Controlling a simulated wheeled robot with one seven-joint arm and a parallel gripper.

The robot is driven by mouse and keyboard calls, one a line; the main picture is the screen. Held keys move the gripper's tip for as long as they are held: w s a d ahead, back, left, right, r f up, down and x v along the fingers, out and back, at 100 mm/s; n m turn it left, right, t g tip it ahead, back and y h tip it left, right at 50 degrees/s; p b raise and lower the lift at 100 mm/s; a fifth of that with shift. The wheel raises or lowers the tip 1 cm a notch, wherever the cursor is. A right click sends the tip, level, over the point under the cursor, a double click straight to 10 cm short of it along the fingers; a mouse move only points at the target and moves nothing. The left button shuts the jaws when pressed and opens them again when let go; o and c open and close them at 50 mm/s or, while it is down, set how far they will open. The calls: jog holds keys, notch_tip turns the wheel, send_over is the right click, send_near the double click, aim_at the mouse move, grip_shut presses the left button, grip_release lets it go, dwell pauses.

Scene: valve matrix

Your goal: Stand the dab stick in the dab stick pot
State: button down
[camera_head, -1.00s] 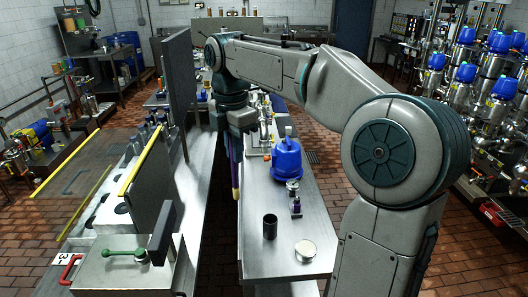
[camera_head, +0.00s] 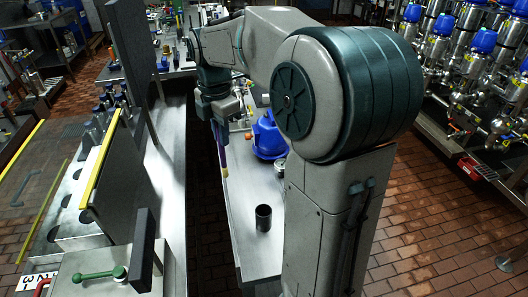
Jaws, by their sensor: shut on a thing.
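The dab stick (camera_head: 222,145) is a slim purple rod with a pale yellowish lower tip. My gripper (camera_head: 217,112) is shut on its upper part, and the stick hangs nearly upright, tip down, at the left edge of the steel bench. The dab stick pot is probably the black open-topped cylinder (camera_head: 263,217) standing on the near part of the bench. The stick is apart from it, farther back and to the left. The stick's upper end is hidden by my gripper.
A blue domed housing (camera_head: 267,138) stands on the steel bench (camera_head: 250,245) behind the black cylinder, partly hidden by my arm. A grey upright panel with a yellow edge (camera_head: 101,160) and a green-handled box (camera_head: 98,275) stand left, across a dark gap.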

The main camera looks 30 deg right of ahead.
jog(key=s+d+f+m, duration=0.3)
jog(key=s+d+f, duration=0.3)
jog(key=d, duration=0.2)
notch_tip(320, 180, down, 12)
jog(key=b, duration=0.9)
jog(key=shift+d, duration=0.2)
jog(key=shift+s+r, duration=0.1)
jog(key=c, duration=1.3)
grip_release()
jog(key=shift+c, duration=0.2)
notch_tip(320, 180, up, 14)
